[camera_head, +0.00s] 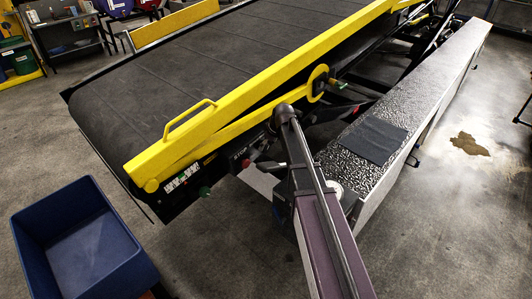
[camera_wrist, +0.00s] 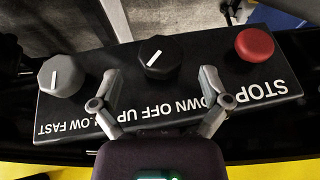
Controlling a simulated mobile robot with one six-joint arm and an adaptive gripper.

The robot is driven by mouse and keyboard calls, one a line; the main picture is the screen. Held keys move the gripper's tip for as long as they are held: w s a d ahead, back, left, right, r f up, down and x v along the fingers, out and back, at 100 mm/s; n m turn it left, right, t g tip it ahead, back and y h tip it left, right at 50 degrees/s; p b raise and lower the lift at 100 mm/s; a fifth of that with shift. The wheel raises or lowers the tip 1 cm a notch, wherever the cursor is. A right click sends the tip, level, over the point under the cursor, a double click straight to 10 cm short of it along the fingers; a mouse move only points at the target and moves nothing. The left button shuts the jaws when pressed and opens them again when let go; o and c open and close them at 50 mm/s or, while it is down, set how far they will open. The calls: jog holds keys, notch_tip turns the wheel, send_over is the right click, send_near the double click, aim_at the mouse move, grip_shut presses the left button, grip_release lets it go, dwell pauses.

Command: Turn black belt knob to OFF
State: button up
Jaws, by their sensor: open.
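The black belt knob (camera_wrist: 160,57) sits in the middle of a dark control panel (camera_wrist: 90,110) in the wrist view. Its white line slants, with the lower-left end towards the UP side of the upside-down DOWN OFF UP label. My gripper (camera_wrist: 160,73) is open, with one finger on each side of the knob and visible gaps to it. Whether the fingertips are level with the knob in depth, I cannot tell. In the head view my arm hides the gripper, and the black knob cannot be made out.
A grey knob (camera_wrist: 62,76) over SLOW FAST is left of the black knob. A red STOP button (camera_wrist: 255,45) is to its right. In the head view the loader has a yellow rail (camera_head: 250,90) beside the belt (camera_head: 190,60). A blue bin (camera_head: 60,190) stands at left.

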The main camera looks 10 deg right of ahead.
aim_at(267, 146)
jog(key=shift+b+x, duration=1.1)
jog(key=shift+x, duration=0.4)
jog(key=c, duration=1.1)
